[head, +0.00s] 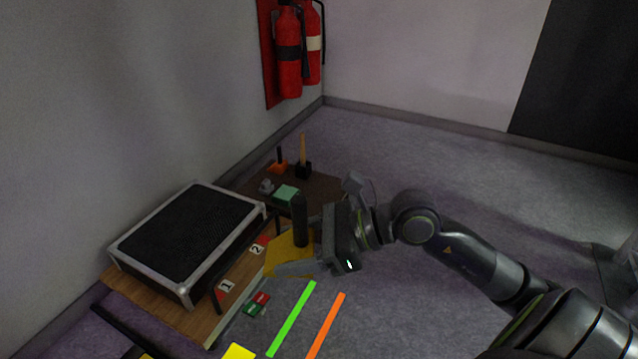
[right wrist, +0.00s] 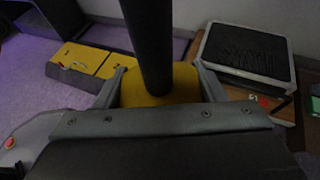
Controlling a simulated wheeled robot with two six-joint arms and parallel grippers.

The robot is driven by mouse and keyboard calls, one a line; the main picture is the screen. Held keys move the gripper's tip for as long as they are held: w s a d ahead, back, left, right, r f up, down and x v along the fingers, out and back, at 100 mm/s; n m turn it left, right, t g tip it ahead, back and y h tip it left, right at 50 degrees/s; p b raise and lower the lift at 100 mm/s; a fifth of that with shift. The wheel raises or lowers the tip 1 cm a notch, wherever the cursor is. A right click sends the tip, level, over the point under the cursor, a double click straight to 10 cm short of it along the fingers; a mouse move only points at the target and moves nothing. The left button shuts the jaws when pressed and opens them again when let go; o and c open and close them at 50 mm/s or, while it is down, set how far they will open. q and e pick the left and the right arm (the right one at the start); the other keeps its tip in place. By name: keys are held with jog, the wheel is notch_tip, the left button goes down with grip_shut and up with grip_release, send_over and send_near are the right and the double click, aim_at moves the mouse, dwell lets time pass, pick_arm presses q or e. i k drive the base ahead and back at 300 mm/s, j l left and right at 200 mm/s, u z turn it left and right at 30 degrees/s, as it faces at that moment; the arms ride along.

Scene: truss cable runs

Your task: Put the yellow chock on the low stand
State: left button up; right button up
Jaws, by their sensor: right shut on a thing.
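The yellow chock (head: 284,254) is a block with an upright black post (head: 299,222). My right gripper (head: 297,252) is shut on it, with a finger along each side, and holds it right of the wooden platform. In the right wrist view the chock (right wrist: 187,82) sits between the fingers, partly hidden by the post (right wrist: 150,40). Two low surfaces show: a wooden platform (head: 195,320) with labels 1 and 2, and a dark brown table (head: 322,187) behind it. I cannot tell which is the low stand. My left gripper is not in view.
A black case with a metal frame (head: 192,240) covers much of the platform. The brown table holds a green block (head: 286,194) and small posts. Green (head: 291,320) and orange (head: 326,326) strips lie in front. Fire extinguishers (head: 289,55) hang on the wall.

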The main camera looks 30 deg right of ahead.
aim_at(317, 206)
jog(key=i+l, duration=0.1)
jog(key=l, duration=0.25)
jog(key=i+l, duration=0.15)
jog(key=l, duration=0.15)
jog(key=i+l, duration=0.1)
jog(key=l, duration=0.25)
jog(key=i+l, duration=0.15)
jog(key=l, duration=0.15)
jog(key=i+l, duration=0.1)
jog(key=l, duration=0.25)
jog(key=i, duration=0.75)
